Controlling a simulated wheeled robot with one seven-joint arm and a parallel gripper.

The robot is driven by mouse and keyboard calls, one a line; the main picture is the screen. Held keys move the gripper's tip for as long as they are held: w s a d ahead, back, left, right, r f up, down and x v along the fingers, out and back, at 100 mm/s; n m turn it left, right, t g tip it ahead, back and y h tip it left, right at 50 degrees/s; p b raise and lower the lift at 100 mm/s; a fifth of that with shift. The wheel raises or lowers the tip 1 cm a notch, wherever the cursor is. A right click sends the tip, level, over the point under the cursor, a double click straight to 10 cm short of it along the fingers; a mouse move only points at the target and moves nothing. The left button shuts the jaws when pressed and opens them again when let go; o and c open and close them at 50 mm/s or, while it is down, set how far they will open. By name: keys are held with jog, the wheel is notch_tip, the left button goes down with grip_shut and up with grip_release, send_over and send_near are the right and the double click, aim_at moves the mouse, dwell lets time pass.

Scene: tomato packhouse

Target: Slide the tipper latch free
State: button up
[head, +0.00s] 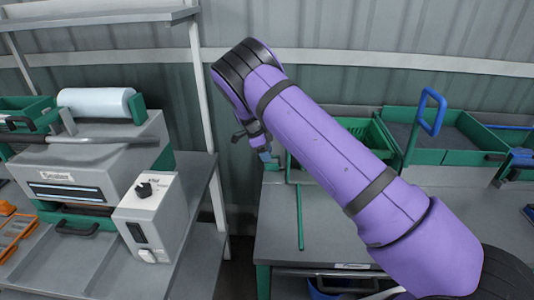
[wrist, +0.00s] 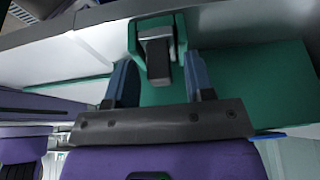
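The likely tipper latch (wrist: 158,62) shows in the wrist view as a dark grey block in a green bracket (wrist: 132,38) on a green panel (wrist: 255,80). My gripper (wrist: 160,65) is open, its two blue-grey fingers on the left and right of the block. A gap shows between each finger and the block; I cannot tell whether the fingertips reach its depth. In the head view my gripper (head: 266,156) is small, at the left end of the green trays on the bench. My purple arm covers part of the trays, and the latch cannot be made out there.
A grey bench (head: 330,235) carries a green tray (head: 465,157) with a blue handle (head: 432,112). A green rod (head: 300,215) lies on the bench. The sealer (head: 85,175) stands on a shelf unit at left. A white post (head: 201,85) rises near my gripper.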

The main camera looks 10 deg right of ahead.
jog(key=v, duration=1)
jog(key=shift+a+r, duration=0.15)
jog(key=shift+r, duration=0.2)
